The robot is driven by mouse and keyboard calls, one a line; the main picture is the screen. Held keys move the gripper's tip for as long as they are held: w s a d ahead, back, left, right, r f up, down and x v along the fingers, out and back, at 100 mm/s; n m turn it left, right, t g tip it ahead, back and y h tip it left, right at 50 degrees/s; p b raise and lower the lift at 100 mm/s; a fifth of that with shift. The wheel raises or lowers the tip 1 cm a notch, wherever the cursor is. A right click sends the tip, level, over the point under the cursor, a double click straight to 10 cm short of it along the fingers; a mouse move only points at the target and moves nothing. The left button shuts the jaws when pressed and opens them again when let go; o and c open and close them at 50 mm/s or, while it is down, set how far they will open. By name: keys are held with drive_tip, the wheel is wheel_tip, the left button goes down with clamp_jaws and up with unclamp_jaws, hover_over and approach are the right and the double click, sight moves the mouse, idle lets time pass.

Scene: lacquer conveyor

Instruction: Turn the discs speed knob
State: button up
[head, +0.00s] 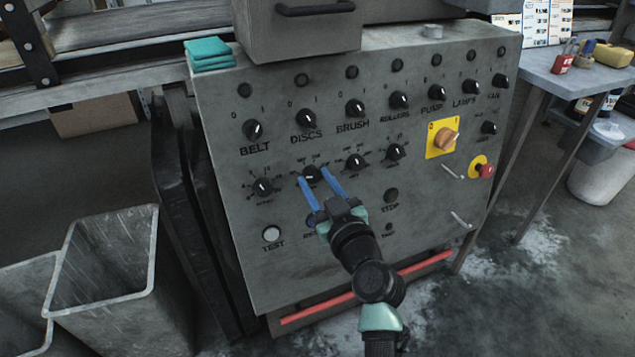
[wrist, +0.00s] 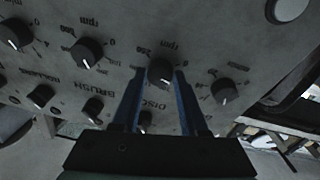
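The discs speed knob (head: 312,174) is a round black knob with a white pointer line, in the second row of the grey control panel, below the DISCS switch (head: 305,119). My gripper (head: 313,178) reaches up to it with its two blue fingers parted, one on each side of the knob. In the wrist view, where the lettering is upside down, the knob (wrist: 160,70) sits between the fingertips (wrist: 160,76). A thin gap seems to show beside it; contact is not clear. The fingers hide part of the panel below the knob.
Neighbouring speed knobs stand close by: one left (head: 262,187) and one right (head: 356,161). A white TEST button (head: 271,233) is lower left. A yellow-plated orange switch (head: 445,138) and a red emergency button (head: 486,171) are further right.

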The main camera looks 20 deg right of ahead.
clamp_jaws()
drive_tip(key=shift+m, duration=0.4)
drive_tip(key=m+h+p, duration=0.1)
drive_tip(key=m+p, duration=0.2)
drive_tip(key=m, duration=0.1)
drive_tip(key=shift+a+r, duration=0.1)
drive_tip(key=shift+r, duration=0.05)
drive_tip(key=m+p, duration=0.3)
drive_tip(key=m, duration=0.1)
drive_tip(key=shift+r+g+h, duration=0.15)
drive_tip(key=shift+g+h, duration=0.25)
drive_tip(key=m+g+p, duration=0.1)
drive_tip(key=m+p, duration=0.5)
drive_tip(key=m, duration=0.1)
drive_tip(key=shift+r, duration=0.1)
drive_tip(key=m+p, duration=0.2)
drive_tip(key=shift+m+g+h+p, duration=0.3)
drive_tip(key=shift+p, duration=0.05)
drive_tip(key=shift+m+p, duration=0.95)
drive_tip(key=shift+m, duration=0.25)
drive_tip(key=shift+g, duration=0.3)
